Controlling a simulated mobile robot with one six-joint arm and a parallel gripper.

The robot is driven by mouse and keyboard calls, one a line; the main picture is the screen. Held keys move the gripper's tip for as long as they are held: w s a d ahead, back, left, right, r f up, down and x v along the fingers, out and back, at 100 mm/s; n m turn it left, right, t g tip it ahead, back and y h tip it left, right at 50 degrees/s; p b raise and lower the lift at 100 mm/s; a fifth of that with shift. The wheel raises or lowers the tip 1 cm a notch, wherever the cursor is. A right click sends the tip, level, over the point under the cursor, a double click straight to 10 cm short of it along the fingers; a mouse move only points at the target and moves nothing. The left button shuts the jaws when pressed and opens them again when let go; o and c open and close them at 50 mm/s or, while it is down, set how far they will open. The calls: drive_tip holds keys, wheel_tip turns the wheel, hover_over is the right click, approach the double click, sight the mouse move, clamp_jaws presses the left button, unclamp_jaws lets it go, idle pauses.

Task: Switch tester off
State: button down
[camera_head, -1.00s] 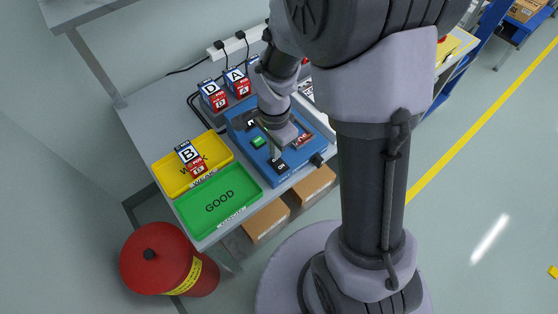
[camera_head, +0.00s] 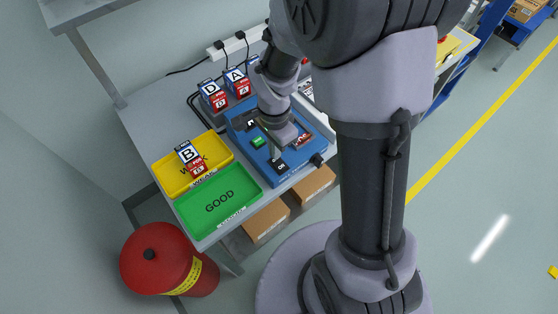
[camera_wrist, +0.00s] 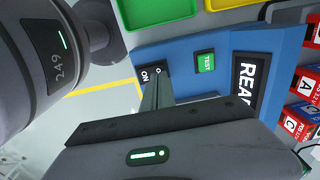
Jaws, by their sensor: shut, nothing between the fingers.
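The blue tester (camera_head: 250,132) lies on the workbench, with a green TEST button (camera_head: 257,141) and a dark power switch (camera_head: 281,166) near its front edge. In the wrist view the tester (camera_wrist: 180,52) shows the TEST button (camera_wrist: 206,63), a dark display reading "REA…" (camera_wrist: 255,85) and the switch (camera_wrist: 149,73) marked ON. My gripper (camera_wrist: 156,84) is shut and empty, its fingertips at the switch's edge. Whether they touch it I cannot tell. In the head view my gripper (camera_head: 277,154) points down just above the switch, and my wrist hides part of the tester.
A yellow WEAK tray (camera_head: 222,148) holds battery B (camera_head: 187,153). A green GOOD tray (camera_head: 238,201) is empty. Batteries D (camera_head: 211,92) and A (camera_head: 237,80) stand behind the tester. A red bin (camera_head: 150,262) stands on the floor at left.

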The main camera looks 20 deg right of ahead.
drive_tip(key=shift+f+b, duration=0.9)
drive_tip(key=shift+f, duration=0.05)
idle(0.5)
drive_tip(key=shift+r, duration=0.1)
wheel_tip(320, 180, up, 7)
drive_tip(key=p, duration=0.5)
drive_tip(key=s+a+r+n+t+y, duration=0.1)
drive_tip(key=s+a+r+n+t, duration=0.1)
drive_tip(key=s+r+n, duration=0.3)
drive_tip(key=s+a+r+n+t+y+b, duration=0.1)
drive_tip(key=s+r+n, duration=0.4)
drive_tip(key=r, duration=0.8)
drive_tip(key=s+a+t, duration=0.1)
drive_tip(key=s+t, duration=0.1)
drive_tip(key=shift+s+r+t, duration=0.25)
drive_tip(key=shift+s+t, duration=0.15)
